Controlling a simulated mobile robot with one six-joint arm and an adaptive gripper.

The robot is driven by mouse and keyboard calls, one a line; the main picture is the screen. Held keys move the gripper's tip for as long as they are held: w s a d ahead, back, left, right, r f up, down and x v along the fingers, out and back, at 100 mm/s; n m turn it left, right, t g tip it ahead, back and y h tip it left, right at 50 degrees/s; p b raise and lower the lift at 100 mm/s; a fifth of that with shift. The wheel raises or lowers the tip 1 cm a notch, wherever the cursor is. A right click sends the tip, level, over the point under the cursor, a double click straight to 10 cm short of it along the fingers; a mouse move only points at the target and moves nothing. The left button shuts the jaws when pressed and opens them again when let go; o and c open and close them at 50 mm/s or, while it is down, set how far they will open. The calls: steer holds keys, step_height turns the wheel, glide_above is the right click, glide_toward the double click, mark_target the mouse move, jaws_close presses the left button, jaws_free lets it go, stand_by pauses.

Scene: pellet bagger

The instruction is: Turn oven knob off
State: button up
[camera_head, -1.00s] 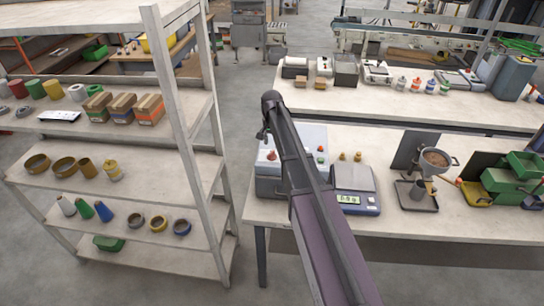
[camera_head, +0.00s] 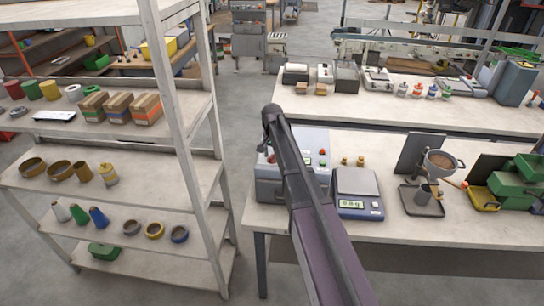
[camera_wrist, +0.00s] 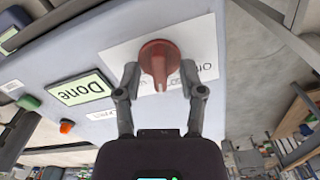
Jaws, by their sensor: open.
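The oven is a grey box (camera_head: 267,182) on the near bench in the head view, partly hidden behind my arm. Its front panel (camera_wrist: 120,42) fills much of the wrist view. The red knob (camera_wrist: 159,62) sits on a white label there, and its pointer runs along the picture's vertical. My gripper (camera_wrist: 164,78) is open, with one fingertip on each side of the knob. I cannot tell whether the fingertips touch it. A display (camera_wrist: 81,88) reading "Done" is on the panel, with a green button (camera_wrist: 28,102) and an orange-red button (camera_wrist: 66,126) near it.
A scale (camera_head: 357,190) stands right of the oven, with two small brass weights (camera_head: 352,161) behind it. A hopper (camera_head: 441,162) and green bins (camera_head: 515,180) are farther right. A shelf rack (camera_head: 180,130) stands close on the left.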

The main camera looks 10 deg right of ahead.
jaws_close()
